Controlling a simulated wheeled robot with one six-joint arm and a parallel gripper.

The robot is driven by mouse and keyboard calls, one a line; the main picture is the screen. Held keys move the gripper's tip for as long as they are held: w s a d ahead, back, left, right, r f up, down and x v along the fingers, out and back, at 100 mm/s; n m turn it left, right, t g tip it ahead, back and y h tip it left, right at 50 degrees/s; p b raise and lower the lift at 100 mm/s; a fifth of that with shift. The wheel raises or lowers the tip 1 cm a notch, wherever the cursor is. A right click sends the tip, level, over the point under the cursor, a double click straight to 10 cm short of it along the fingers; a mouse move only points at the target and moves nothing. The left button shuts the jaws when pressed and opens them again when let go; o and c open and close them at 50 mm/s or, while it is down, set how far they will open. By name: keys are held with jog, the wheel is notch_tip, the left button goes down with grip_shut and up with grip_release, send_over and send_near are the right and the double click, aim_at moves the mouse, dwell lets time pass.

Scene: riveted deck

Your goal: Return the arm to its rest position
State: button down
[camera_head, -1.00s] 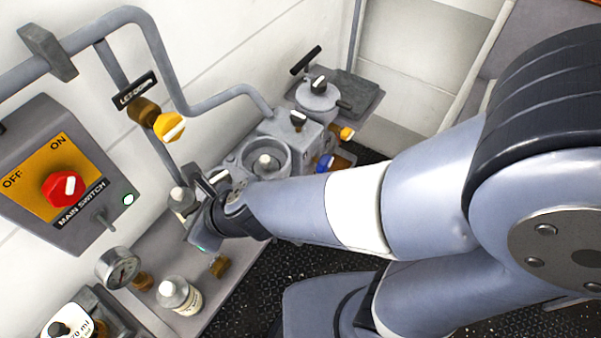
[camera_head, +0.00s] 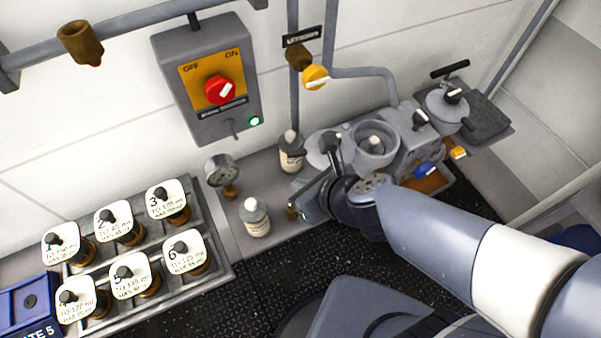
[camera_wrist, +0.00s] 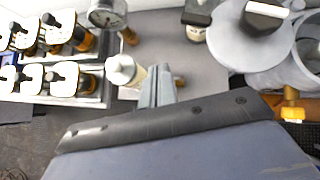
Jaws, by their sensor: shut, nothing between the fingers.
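My arm reaches in from the lower right in the head view, and its end with my gripper (camera_head: 301,186) is above the grey bench beside the round-well machine. In the wrist view, the two grey fingers of my gripper (camera_wrist: 157,75) are together with nothing between them. A white-capped bottle (camera_head: 255,217) stands on the bench to the left of my gripper; it also shows in the wrist view (camera_wrist: 124,71). A second bottle (camera_head: 291,152) stands behind, near the wall. The fingertips are partly hidden by the wrist in the head view.
The grey machine (camera_head: 375,142) with knobs is close to my wrist. A pressure gauge (camera_head: 221,171), a rack (camera_head: 217,268) of several numbered bottles and a blue box (camera_head: 25,305) are to the left. The main switch box (camera_head: 208,78) is on the wall. Dark floor (camera_head: 330,258) lies in front.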

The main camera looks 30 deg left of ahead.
jog(key=shift+s+d+r+p, duration=0.6)
jog(key=shift+s+r+p, duration=0.2)
jog(key=shift+r, duration=0.15)
jog(key=shift+s+d+r+p, duration=0.55)
jog(key=shift+s+r+p, duration=0.2)
jog(key=shift+r, duration=0.15)
jog(key=shift+w+f, duration=0.1)
jog(key=shift+f, duration=0.05)
